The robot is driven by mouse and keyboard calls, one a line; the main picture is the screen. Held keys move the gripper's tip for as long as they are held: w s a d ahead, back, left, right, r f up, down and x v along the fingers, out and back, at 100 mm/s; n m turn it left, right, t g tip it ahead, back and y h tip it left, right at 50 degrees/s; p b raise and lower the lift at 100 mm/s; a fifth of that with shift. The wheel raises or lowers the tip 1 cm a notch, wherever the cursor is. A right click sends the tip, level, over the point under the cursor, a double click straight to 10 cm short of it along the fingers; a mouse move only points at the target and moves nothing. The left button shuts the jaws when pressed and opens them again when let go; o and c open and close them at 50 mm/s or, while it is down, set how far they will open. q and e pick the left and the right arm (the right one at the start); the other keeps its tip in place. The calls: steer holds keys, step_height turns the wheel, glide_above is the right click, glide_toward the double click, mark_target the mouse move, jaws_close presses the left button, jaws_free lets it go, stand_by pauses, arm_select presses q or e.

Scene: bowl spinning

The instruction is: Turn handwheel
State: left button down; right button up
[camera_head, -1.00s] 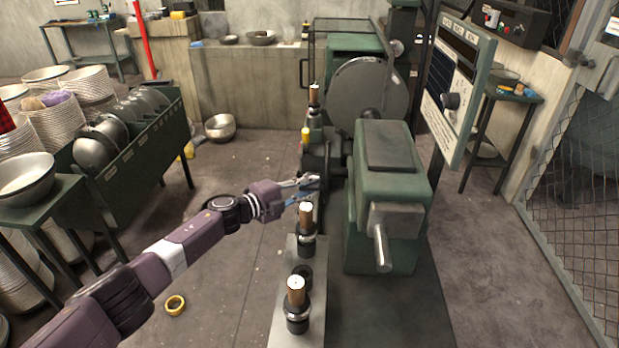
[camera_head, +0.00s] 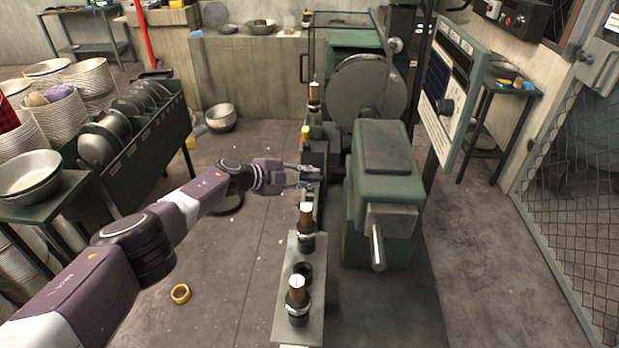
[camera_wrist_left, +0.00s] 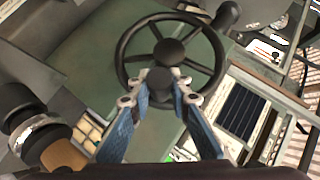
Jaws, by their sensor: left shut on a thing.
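The black handwheel (camera_wrist_left: 215,72) shows in the left wrist view, with a round rim, spokes and a dark hub. A dark rounded knob (camera_wrist_left: 159,80) stands in front of its lower rim. My left gripper (camera_wrist_left: 160,90) has its blue fingers on either side of this knob and is shut on it. In the head view my left gripper (camera_head: 315,176) reaches to the left side of the green machine (camera_head: 383,175). The wheel is hard to make out there, seen edge-on and partly hidden by the gripper. My right gripper is in neither view.
A narrow grey plate (camera_head: 288,325) with upright black-and-copper posts (camera_head: 306,225) lies just in front of the gripper. A control panel (camera_head: 455,90) stands at the right. Racks of bowls (camera_head: 130,130) fill the left. A yellow ring (camera_head: 180,294) lies on open floor.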

arm_select(q)
steer(key=shift+w+r, duration=0.1)
steer(key=shift+r, duration=0.15)
steer(key=c, duration=2.1)
jaws_free()
steer(key=o, duration=0.3)
steer(key=shift+f, duration=0.1)
steer(key=shift+o, duration=0.2)
steer(key=shift+a, duration=0.1)
steer(key=shift+v, duration=0.75)
steer(key=v, duration=1)
